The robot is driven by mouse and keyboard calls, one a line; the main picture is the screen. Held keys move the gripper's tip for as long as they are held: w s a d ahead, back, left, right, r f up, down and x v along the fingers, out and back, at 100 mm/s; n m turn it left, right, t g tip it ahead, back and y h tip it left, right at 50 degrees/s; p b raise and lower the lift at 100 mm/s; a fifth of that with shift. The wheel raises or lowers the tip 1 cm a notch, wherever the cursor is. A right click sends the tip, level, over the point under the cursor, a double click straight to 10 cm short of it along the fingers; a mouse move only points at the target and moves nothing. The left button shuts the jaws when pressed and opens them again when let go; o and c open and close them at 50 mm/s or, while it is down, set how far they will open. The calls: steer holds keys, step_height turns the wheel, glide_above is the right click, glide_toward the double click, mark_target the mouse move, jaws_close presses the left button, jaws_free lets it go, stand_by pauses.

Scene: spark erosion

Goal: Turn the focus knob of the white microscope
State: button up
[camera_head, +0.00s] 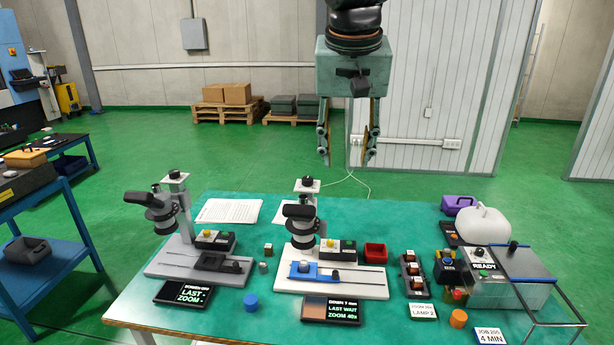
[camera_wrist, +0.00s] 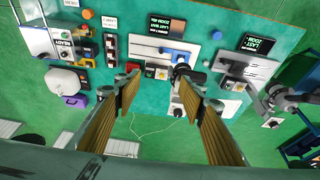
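The white microscope (camera_head: 345,282) stands at the middle of the green table, with a white base, a white column and a black head (camera_head: 299,212). A black knob (camera_head: 308,181) sits on top of its column; I cannot tell whether this is the focus knob. A black box with a yellow knob (camera_head: 330,243) and a green button is on its base. In the wrist view the black head (camera_wrist: 181,72) shows between my fingers, upside down. My gripper (camera_head: 346,160) is open and empty, pointing down, above and apart from the microscope.
A grey microscope (camera_head: 168,262) stands to the left. Small screens and a blue cylinder (camera_head: 251,303) lie along the front. Papers (camera_head: 228,211) lie at the back.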

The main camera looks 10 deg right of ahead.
steer(key=w+a+f+m+p, duration=0.1)
steer(key=w+f, duration=0.2)
steer(key=w, duration=1.3)
steer(key=m+h+p, duration=0.1)
steer(key=m+p, duration=0.1)
glide_toward(308, 178)
steer(key=v, duration=0.5)
steer(key=shift+s+a, duration=0.1)
steer(key=shift+f, duration=0.1)
steer(key=shift+b+x, duration=0.4)
steer(key=shift+x, duration=6.35)
steer(key=shift+c, duration=0.5)
steer(key=c, duration=0.7)
